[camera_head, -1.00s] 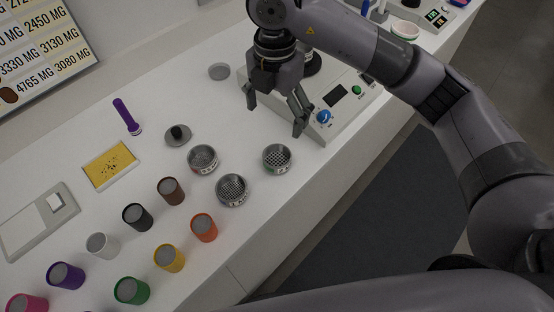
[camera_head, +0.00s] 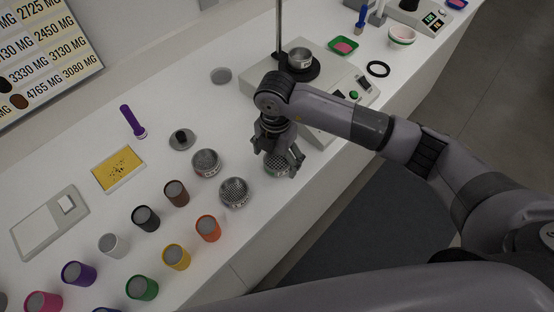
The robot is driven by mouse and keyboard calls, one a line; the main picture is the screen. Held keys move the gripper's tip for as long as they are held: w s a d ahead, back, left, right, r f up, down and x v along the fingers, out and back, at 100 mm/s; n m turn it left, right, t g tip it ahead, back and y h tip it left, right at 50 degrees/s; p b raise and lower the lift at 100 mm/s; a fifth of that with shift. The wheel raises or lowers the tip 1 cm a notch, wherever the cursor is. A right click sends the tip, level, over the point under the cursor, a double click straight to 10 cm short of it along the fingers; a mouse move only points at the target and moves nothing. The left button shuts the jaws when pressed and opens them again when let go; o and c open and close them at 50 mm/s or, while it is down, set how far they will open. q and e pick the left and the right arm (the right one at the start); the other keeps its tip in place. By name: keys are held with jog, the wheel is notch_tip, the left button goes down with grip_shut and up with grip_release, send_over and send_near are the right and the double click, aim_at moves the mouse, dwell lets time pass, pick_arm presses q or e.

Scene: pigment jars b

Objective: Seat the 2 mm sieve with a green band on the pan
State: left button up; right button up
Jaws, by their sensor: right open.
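The mesh sieve with a green band (camera_head: 277,172) stands on the white bench, rightmost of three sieves, partly hidden by my right gripper. My right gripper (camera_head: 282,160) is open and points down over this sieve; whether its fingers touch it I cannot tell. A small metal pan (camera_head: 300,60) sits on the black round plate of the shaker at the back, beside an upright rod. Nothing is on top of the pan. My left gripper is not in view.
A red-banded sieve (camera_head: 206,164) and another sieve (camera_head: 235,193) stand close on the left. A knobbed lid (camera_head: 181,140), a yellow tray (camera_head: 118,170) and several coloured jars are farther left.

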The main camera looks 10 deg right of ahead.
jog(key=shift+f, duration=1.05)
jog(key=c, duration=1.3)
jog(key=shift+r, duration=0.1)
